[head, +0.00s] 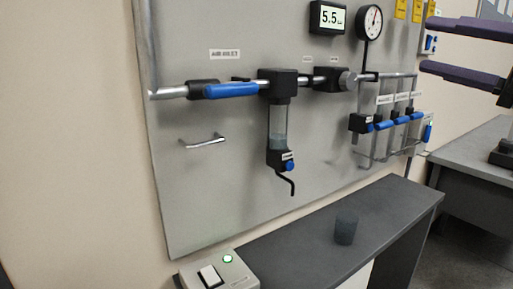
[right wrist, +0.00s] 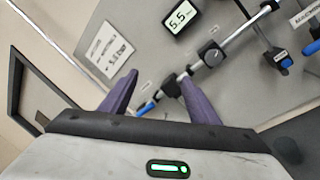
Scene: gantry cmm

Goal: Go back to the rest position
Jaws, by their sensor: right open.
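My right gripper (head: 432,46) comes in at the upper right edge of the head view. Its two purple fingers are apart, one above the other, with nothing between them. The right wrist view shows the same open fingers (right wrist: 159,76), empty, with the panel beyond them. The gripper appears clear of the panel and the pipework. My left gripper is in neither view.
A grey wall panel (head: 200,190) carries a pipe with a blue-handled valve (head: 231,90), a clear bowl (head: 279,128), a gauge (head: 373,22) and a display (head: 329,17). A dark cup (head: 345,229) stands on the grey bench (head: 290,245). A switch box (head: 216,274) is at front.

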